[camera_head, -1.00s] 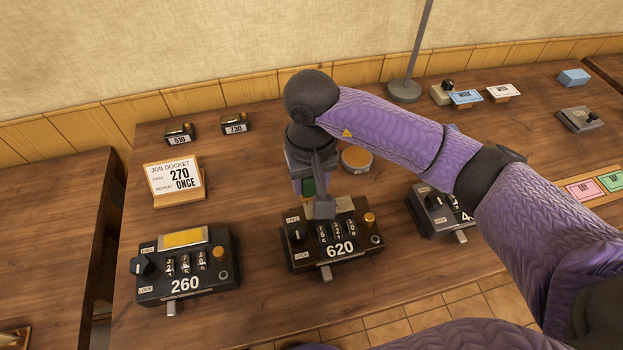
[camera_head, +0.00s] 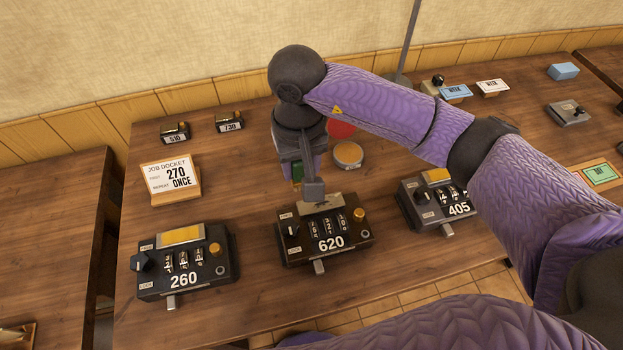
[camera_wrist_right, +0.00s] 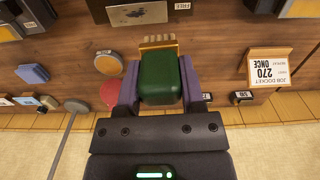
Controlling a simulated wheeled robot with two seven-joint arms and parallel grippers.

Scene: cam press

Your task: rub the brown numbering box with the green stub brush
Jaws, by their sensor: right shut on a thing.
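The brown numbering box (camera_head: 340,256) reads 620 and sits in the middle of the table's front part. Its tan-grey top plate (camera_head: 330,200) is partly behind my gripper; in the wrist view this plate (camera_wrist_right: 137,14) shows dark smudges. My right gripper (camera_head: 303,172) is at the box's back edge, fingers down. It is shut on the green stub brush (camera_wrist_right: 160,78), whose tan bristles (camera_wrist_right: 160,42) point toward the box. In the wrist view the bristles look short of the plate; I cannot tell their height above it. My left gripper is not in view.
A job docket (camera_head: 172,177) stands behind left. A round tan-topped tin (camera_head: 348,153) and a red disc (camera_head: 341,130) are close behind my gripper. A stand pole (camera_head: 411,40) rises farther back.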

